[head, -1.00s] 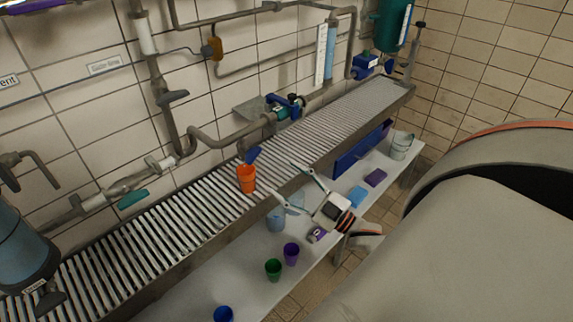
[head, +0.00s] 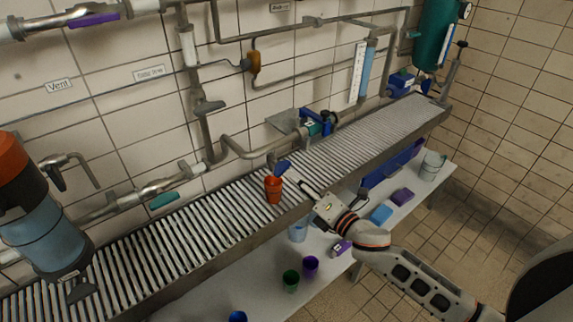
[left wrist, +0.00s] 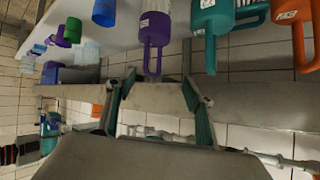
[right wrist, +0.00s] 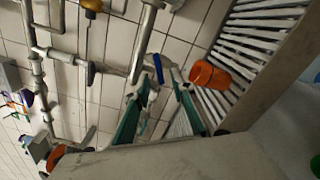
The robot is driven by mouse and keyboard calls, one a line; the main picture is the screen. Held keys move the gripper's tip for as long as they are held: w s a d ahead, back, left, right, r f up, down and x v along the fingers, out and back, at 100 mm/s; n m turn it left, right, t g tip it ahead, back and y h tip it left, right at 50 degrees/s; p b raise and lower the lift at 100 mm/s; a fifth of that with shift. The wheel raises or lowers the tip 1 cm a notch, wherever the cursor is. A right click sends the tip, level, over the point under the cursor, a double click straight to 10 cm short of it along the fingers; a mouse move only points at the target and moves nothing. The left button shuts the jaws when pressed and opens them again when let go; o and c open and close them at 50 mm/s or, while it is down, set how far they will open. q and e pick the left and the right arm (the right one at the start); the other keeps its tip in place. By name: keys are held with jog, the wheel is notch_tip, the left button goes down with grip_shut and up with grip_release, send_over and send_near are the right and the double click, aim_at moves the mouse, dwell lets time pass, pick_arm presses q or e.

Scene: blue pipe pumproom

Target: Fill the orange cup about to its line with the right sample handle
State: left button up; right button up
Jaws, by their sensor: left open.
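The orange cup (head: 273,189) stands upright on the slatted conveyor, below a spout with a blue handle (head: 282,168). The cup also shows in the right wrist view (right wrist: 208,76), beside my right gripper's fingers. My right gripper (head: 292,177) is at the blue handle, just above and right of the cup. In the right wrist view its fingers (right wrist: 158,84) are apart, with the blue handle (right wrist: 158,68) between or just beyond the tips; contact is unclear. My left gripper (left wrist: 158,88) is open and empty, away from the cup. The cup's line and fill level cannot be made out.
A teal handle (head: 163,200) sits on the pipe at left. A blue valve (head: 325,118) is on the wall piping behind the conveyor. The lower shelf holds green (head: 291,280), purple (head: 310,265) and blue (head: 238,317) cups. Handled mugs (left wrist: 210,30) show near my left gripper.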

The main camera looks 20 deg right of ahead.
aim_at(285, 171)
jog(key=shift+w+r, duration=0.2)
jog(key=x, duration=0.4)
jog(key=shift+w+a+f, duration=0.1)
jog(key=shift+w+a, duration=0.05)
jog(key=shift+w, duration=0.2)
jog(key=shift+w+a, duration=0.2)
jog(key=shift+w, duration=0.4)
jog(key=shift+w+a, duration=0.1)
jog(key=shift+w, duration=0.05)
pick_arm(q)
jog(key=shift+s+d+r, duration=0.1)
jog(key=shift+s+d, duration=0.2)
jog(key=shift+s, duration=0.3)
pick_arm(e)
grip_shut()
